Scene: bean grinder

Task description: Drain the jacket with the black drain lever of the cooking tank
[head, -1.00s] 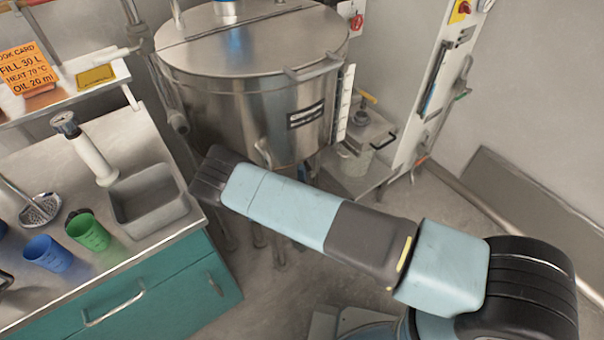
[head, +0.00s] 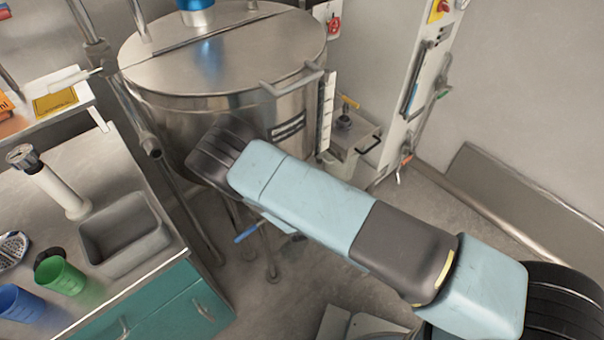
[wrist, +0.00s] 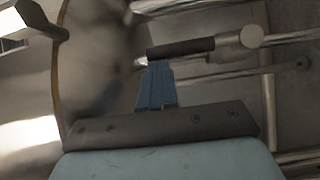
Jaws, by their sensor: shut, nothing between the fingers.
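The steel cooking tank (head: 165,105) stands at the upper middle of the head view, with its lid closed. In the wrist view its curved wall (wrist: 100,60) fills the left. A black lever (wrist: 180,48) on a round metal fitting (wrist: 240,45) lies nearly level there. My gripper (wrist: 157,66) is shut and empty, its blue fingers pointing up with tips close below the lever's left part. I cannot tell whether they touch it.
Pipes run along the tank's left side. A counter with a grey sink (head: 125,235) and coloured cups (head: 62,275) is at left. A wall panel (head: 415,90) stands right; some floor is clear.

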